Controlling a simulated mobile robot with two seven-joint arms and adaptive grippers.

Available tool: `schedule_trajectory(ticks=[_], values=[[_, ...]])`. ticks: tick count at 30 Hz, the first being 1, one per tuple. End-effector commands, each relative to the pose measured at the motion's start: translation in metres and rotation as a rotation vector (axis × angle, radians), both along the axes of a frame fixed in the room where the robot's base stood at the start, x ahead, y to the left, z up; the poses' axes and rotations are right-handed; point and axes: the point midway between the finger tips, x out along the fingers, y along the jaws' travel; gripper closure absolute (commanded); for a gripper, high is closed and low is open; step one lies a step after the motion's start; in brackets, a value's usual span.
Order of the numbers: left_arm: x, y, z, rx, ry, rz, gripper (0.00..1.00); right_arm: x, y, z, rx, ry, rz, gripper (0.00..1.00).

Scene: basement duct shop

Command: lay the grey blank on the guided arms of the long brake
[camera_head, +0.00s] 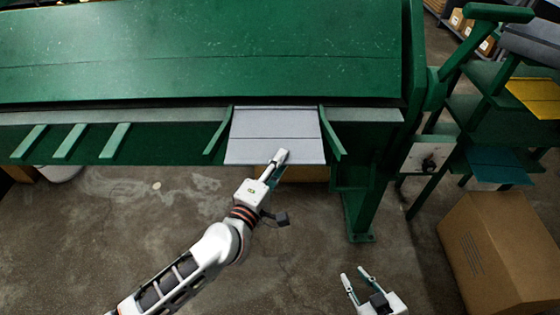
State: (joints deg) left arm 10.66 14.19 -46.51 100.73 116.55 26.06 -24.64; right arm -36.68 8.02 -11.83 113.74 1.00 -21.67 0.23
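The grey blank (270,125), a flat light-grey sheet with a dark line across it, lies level at the front of the green long brake (200,60). It sits between two slanted green guided arms, the left one (215,138) and the right one (333,138). Its back edge meets the brake's grey bed strip. My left gripper (277,166) is at the blank's front edge, right of its middle, with one finger over the top and the other passing below, apparently shut on it. My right gripper (357,284) is open and empty, low over the floor.
Several short green arms (70,141) stick out of the brake's front at left. A cardboard box (500,250) stands on the floor at right. A green rack (485,115) holds yellow, teal and grey sheets behind it. The concrete floor before the brake is mostly clear.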

Motion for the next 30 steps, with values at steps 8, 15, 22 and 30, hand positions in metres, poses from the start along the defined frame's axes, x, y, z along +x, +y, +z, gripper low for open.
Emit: schedule_trajectory(ticks=[8,15,22,30], values=[[0.0,0.0,0.002,0.0,-0.002,0.0,0.78,0.001,0.0,0.001,0.0,-0.001,0.0,0.74],[-0.011,0.006,0.015,0.002,-0.003,-0.001,0.78,0.002,0.001,0.009,0.009,-0.007,-0.001,0.74],[-0.056,0.028,0.016,0.001,-0.004,-0.002,0.78,-0.001,0.003,0.008,0.012,0.0,0.0,0.74],[-0.096,0.048,0.016,0.0,-0.003,0.0,0.78,-0.003,0.003,0.005,0.012,0.006,0.0,0.74]])
